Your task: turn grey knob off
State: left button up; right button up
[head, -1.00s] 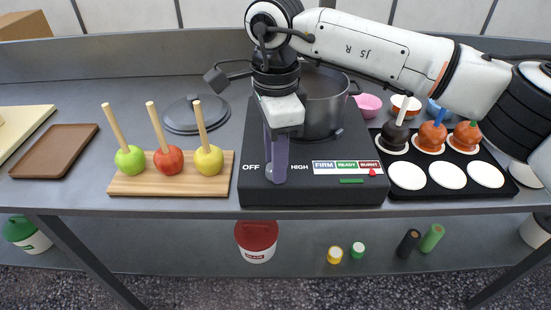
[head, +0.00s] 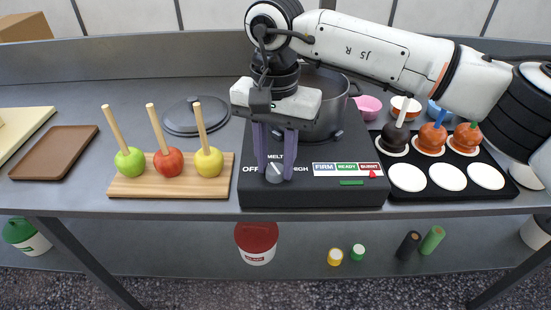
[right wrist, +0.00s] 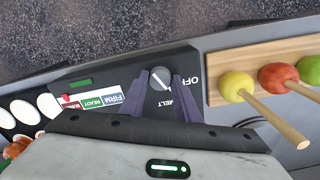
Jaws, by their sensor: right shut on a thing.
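The grey knob (head: 274,173) sits on the front of the black hotplate base (head: 225,199), near the labels OFF, MELT and HIGH. It also shows in the right wrist view (right wrist: 160,79). My right gripper (head: 275,176) points down at it, with one purple finger on each side, and is shut on the knob. The fingers also show in the right wrist view (right wrist: 162,88). I cannot tell the pointer's exact setting. A red marker (head: 373,174) is at the BURNT end of the FIRM, READY, BURNT strip (head: 346,168). My left gripper is out of view.
A grey pot (head: 325,100) stands on the hotplate behind my gripper. A wooden board (head: 170,188) with three apples on sticks is to the left, a lid (head: 185,118) behind it. A black tray (head: 448,188) with dipped apples is to the right.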

aim_at(275, 168)
jog(key=n, duration=0.4)
jog(key=shift+n, duration=2.3)
jog(key=o, duration=1)
jog(key=shift+o, duration=0.2)
notch_tip(275, 168, up, 10)
jog(key=shift+r, duration=0.2)
